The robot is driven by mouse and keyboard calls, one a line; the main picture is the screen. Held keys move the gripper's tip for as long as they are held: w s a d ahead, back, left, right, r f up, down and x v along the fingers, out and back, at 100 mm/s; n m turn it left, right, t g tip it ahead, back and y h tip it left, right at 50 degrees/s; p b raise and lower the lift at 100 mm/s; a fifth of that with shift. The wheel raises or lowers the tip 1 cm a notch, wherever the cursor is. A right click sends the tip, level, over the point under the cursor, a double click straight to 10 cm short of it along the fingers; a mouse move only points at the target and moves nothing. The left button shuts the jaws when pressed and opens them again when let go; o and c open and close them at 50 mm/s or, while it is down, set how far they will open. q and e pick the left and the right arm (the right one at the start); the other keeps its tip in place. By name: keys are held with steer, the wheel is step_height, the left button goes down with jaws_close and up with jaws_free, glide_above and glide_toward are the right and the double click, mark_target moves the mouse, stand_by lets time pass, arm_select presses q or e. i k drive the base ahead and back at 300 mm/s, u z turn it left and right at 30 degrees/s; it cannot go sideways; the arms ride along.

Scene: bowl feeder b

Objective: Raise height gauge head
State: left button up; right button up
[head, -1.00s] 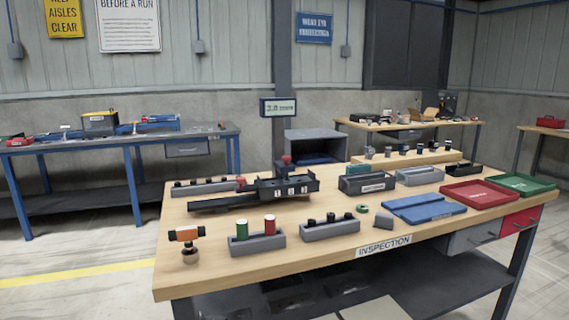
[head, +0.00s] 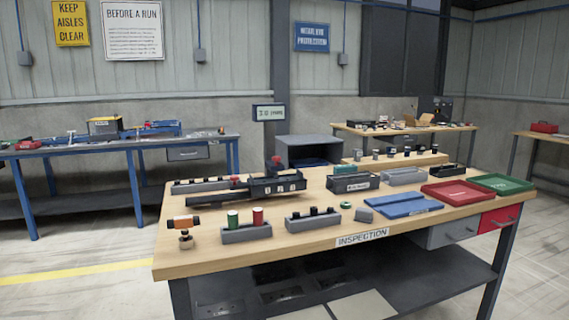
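A dark gauge-like device (head: 277,187) with a red knob on top stands toward the back left of the inspection bench. A long dark rail (head: 216,197) runs from it to the left, with a red knob above it. I cannot tell for sure that this is the height gauge. A small display (head: 269,113) on a dark post stands behind the bench; its figures are too blurred to read surely. Neither of my grippers is in view, and nothing on the bench is being touched.
The wooden bench top (head: 240,256) is clear along its front edge. An orange and black tool (head: 183,224), a grey block with green and red cylinders (head: 246,232), blue plates (head: 403,206), a red tray (head: 457,192) and a green tray (head: 502,183) stand on it.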

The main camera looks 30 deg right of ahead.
mark_target(275, 166)
steer(key=k, duration=0.15)
steer(key=z, duration=1.6)
steer(key=i, duration=0.8)
steer(key=u, duration=0.2)
